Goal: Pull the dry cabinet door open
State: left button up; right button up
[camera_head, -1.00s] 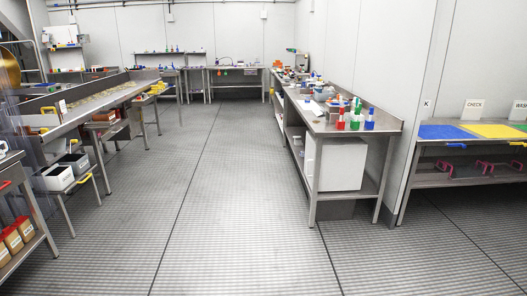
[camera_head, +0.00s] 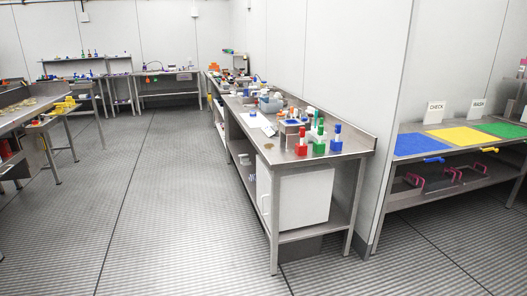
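A white cabinet (camera_head: 305,200), which looks like the dry cabinet, sits on the lower shelf of the steel bench (camera_head: 340,165) right of the middle. Its door (camera_head: 264,195) is on the narrow side facing the aisle, seen at a steep angle, with a pale upright handle (camera_head: 265,207). The door looks shut. No label can be read on it. Neither of my grippers is in view.
Red, green and blue bottles in blocks (camera_head: 319,141) stand on the bench's near end. The aisle floor (camera_head: 165,200) left of the bench is clear. At right, a table (camera_head: 440,195) holds blue, yellow and green mats. Another steel bench (camera_head: 28,112) stands at left.

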aim_at(264, 183)
jog(key=i+l, duration=0.1)
jog(key=i, duration=0.9)
jog(key=i+z, duration=0.2)
jog(key=i, duration=0.2)
